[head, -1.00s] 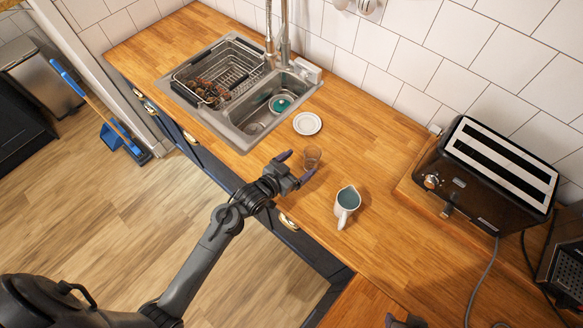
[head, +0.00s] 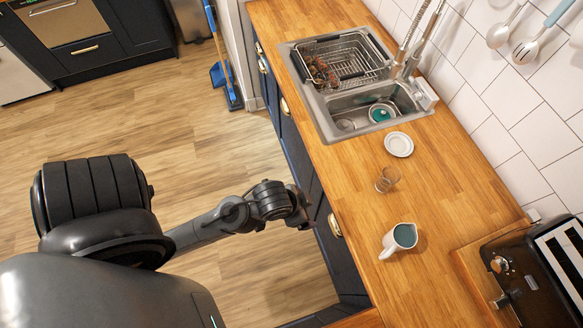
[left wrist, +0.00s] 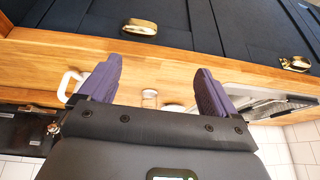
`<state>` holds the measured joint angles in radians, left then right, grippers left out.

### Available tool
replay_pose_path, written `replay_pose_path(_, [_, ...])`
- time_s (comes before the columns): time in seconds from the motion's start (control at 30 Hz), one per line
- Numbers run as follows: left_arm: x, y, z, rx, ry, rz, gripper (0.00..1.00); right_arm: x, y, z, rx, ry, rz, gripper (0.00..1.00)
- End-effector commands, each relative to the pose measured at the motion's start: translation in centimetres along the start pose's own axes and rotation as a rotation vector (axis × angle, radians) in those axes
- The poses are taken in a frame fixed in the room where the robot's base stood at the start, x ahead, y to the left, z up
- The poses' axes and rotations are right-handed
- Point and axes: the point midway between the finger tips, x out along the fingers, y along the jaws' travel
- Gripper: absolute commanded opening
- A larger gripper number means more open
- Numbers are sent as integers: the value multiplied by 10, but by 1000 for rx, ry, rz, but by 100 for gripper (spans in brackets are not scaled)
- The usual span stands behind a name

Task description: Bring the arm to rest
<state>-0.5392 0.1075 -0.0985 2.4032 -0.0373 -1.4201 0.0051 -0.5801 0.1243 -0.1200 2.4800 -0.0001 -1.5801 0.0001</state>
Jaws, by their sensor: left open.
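My left gripper (head: 304,208) is off the counter's front edge, over the floor side by the dark cabinets, in the head view. In the left wrist view its two purple fingers (left wrist: 155,88) are spread wide with nothing between them in contact. A clear glass (head: 387,180) stands on the wooden counter beyond the gripper, apart from it. A white jug with a teal inside (head: 404,236) stands nearer, also apart from the gripper. My right gripper does not show.
The wooden counter (head: 350,165) has a small white plate (head: 398,144) by the sink (head: 345,112), which holds a wire rack (head: 345,60). A black toaster (head: 545,265) stands at the right. Gold-handled dark cabinets (head: 300,160) front the counter.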

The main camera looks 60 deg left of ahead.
Motion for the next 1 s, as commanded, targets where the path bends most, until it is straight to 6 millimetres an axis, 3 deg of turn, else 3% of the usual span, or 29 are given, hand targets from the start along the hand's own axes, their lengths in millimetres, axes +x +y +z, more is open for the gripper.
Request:
replay_pose_path(0.1, [-18,5,20,-6,-84,9,91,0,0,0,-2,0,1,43])
replay_pose_path(0.2, [-25,6,28,-9,-118,12,91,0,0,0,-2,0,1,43])
replay_pose_path(0.63, [-31,6,27,-10,-125,13,91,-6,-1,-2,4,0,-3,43])
replay_pose_path(0.77, [-48,5,19,-10,-125,13,91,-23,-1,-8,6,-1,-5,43])
replay_pose_path(1.0, [-102,2,-6,-10,-125,13,91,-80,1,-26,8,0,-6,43])
